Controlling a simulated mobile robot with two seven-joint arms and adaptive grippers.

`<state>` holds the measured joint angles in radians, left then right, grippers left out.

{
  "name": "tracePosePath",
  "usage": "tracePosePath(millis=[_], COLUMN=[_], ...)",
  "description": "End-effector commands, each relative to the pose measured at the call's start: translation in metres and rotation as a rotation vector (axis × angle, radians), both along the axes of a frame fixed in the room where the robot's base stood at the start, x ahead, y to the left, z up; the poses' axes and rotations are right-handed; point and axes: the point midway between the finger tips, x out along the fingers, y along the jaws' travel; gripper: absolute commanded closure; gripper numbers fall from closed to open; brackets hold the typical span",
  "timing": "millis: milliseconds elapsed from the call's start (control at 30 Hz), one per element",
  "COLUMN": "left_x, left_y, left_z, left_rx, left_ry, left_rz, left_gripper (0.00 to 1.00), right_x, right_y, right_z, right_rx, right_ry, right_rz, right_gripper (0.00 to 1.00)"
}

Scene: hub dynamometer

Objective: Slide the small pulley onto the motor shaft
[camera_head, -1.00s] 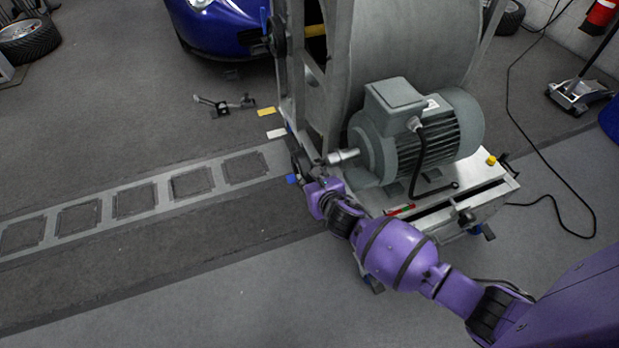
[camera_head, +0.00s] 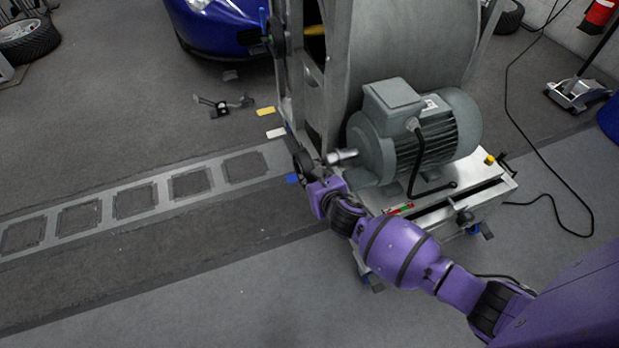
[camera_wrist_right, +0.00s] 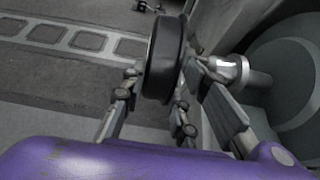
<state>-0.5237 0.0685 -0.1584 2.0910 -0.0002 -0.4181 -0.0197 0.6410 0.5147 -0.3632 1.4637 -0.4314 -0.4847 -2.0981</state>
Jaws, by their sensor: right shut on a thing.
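The small pulley (camera_wrist_right: 163,62) is a black wheel held upright between the fingers of my right gripper (camera_wrist_right: 158,80) in the wrist view. In the head view the pulley (camera_head: 303,165) shows small and dark, just left of the motor shaft (camera_head: 343,156). The bright metal shaft (camera_wrist_right: 230,68) sticks out of the grey motor (camera_head: 412,140) towards the pulley. The pulley is beside the shaft, with a gap between them in both views. My right gripper (camera_head: 309,176) is shut on the pulley, its fingers partly hidden in the head view. My left gripper is not in view.
A large grey drum (camera_head: 410,45) in a metal frame (camera_head: 296,85) stands behind the shaft. The floor to the left is mostly clear. A blue car (camera_head: 222,28) stands behind.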

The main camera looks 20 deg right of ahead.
Motion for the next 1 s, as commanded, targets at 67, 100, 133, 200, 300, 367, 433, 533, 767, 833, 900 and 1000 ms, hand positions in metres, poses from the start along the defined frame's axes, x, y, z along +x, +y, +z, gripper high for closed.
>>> tracePosePath(millis=[67,100,133,200,300,367,433,533,767,833,900,1000], left_x=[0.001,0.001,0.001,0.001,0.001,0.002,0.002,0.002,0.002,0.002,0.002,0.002], left_y=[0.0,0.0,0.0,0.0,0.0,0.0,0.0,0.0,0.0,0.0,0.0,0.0], left_z=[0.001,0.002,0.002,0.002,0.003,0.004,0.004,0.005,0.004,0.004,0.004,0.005], left_rx=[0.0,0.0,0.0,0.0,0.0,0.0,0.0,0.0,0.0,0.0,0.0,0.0], left_ry=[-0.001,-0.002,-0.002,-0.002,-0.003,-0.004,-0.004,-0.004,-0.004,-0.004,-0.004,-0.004], left_rz=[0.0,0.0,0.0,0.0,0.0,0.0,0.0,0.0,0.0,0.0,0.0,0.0], left_gripper=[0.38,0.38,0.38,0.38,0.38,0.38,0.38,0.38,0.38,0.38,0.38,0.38], right_x=[0.001,0.001,0.001,0.001,0.002,0.002,0.002,0.002,0.002,0.002,0.002,0.002], right_y=[-0.003,-0.005,-0.006,-0.009,-0.013,-0.015,-0.018,-0.02,-0.02,-0.02,-0.02,-0.021], right_z=[0.002,0.002,0.002,0.002,0.002,0.002,0.002,0.002,0.002,0.002,0.002,0.002], right_rx=[-0.001,-0.002,-0.002,-0.003,-0.001,-0.001,0.0,0.0,0.0,0.0,0.0,0.0], right_ry=[-0.003,-0.003,-0.003,-0.003,-0.003,-0.003,-0.003,-0.003,-0.003,-0.003,-0.003,-0.003], right_rz=[0.0,0.001,0.001,0.001,0.002,0.002,0.001,0.001,0.001,0.001,0.001,0.001], right_gripper=[1.0,1.0,1.0,1.0,1.0,1.0,1.0,1.0,1.0,1.0,1.0,1.0])
